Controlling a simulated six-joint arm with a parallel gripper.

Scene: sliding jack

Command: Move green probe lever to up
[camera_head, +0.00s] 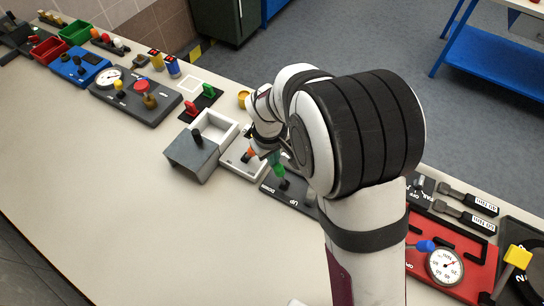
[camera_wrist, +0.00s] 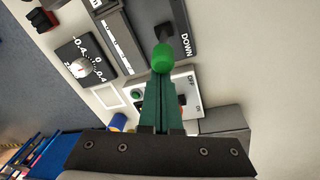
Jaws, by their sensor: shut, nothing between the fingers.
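The green probe lever has a bright green cylindrical knob (camera_wrist: 163,58) on a dark base. It also shows in the head view (camera_head: 279,170), on a dark grey panel marked UP and DOWN. The wrist view shows the DOWN label beside the lever base. My gripper (camera_wrist: 161,80) has its dark green fingers shut together. Its tips are right at the knob in the wrist view; I cannot tell whether they touch it. In the head view my arm covers part of the panel, and the fingers are hard to tell from the lever.
A white panel with an orange knob (camera_head: 252,153) lies left of the lever, then a grey box (camera_head: 195,155). A red panel with a gauge (camera_head: 444,266) is at the right. The table's front area (camera_head: 150,210) is clear.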

